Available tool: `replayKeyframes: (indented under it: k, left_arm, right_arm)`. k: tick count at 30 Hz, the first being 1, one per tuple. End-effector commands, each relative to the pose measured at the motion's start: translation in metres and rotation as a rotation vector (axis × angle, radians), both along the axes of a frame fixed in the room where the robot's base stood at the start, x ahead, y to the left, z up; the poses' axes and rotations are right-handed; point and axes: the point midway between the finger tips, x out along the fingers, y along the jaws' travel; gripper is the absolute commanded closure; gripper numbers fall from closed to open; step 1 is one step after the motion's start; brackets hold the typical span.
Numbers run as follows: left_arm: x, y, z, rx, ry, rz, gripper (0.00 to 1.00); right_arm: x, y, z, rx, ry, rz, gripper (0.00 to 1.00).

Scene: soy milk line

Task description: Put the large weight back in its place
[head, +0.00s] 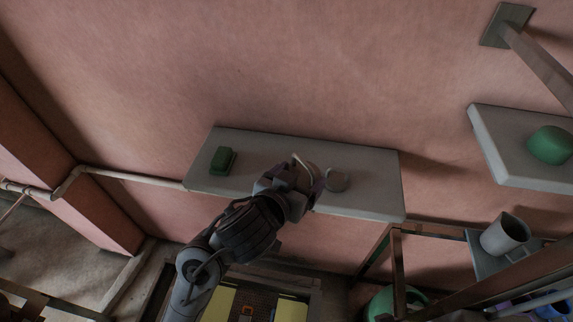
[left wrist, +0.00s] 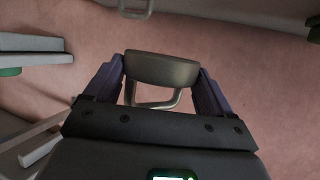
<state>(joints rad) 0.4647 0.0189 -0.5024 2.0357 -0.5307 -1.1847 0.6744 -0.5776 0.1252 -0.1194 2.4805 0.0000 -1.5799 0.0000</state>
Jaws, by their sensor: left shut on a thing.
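My left gripper (head: 306,184) is over the grey wall shelf (head: 375,195), toward its right half. It is shut on a dull grey metal weight with a loop handle. In the left wrist view the weight (left wrist: 162,69) sits between the two purple fingers (left wrist: 160,85), with its handle toward the palm. In the head view the gripper mostly hides it. A grey round piece (head: 337,180) shows just right of the gripper on the shelf; whether it is a separate weight I cannot tell. My right gripper is not in view.
A green block (head: 223,160) stands on the shelf's left part. Another shelf (head: 510,158) at right carries a green rounded thing (head: 549,145). A grey mug-like cup (head: 505,234) is below it. A pipe (head: 130,175) runs along the pink wall.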

Motion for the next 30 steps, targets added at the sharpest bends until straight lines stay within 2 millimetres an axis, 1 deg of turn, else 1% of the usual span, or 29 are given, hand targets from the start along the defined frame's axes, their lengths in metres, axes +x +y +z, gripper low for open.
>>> replayKeyframes:
  k: [1,5,15,21,25,30]
  left_arm:
    - [0.002,0.001,0.005,-0.004,-0.004,-0.001,0.99]
    - [0.014,0.008,-0.002,-0.002,-0.004,0.001,0.99]
    - [0.067,0.036,-0.036,-0.002,-0.004,0.001,0.99]
    - [0.090,0.048,-0.052,-0.002,-0.006,0.000,0.99]
    - [0.099,0.052,-0.057,-0.005,-0.007,-0.001,0.99]
    - [0.102,0.054,-0.061,-0.005,-0.007,-0.001,0.99]
  right_arm:
    - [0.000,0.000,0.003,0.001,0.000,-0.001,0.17]
    - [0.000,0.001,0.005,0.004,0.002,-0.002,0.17]
    - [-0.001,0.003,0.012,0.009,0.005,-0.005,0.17]
    - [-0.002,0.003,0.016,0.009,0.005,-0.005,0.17]
    - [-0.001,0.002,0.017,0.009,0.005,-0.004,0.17]
    - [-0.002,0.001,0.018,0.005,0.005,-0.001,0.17]
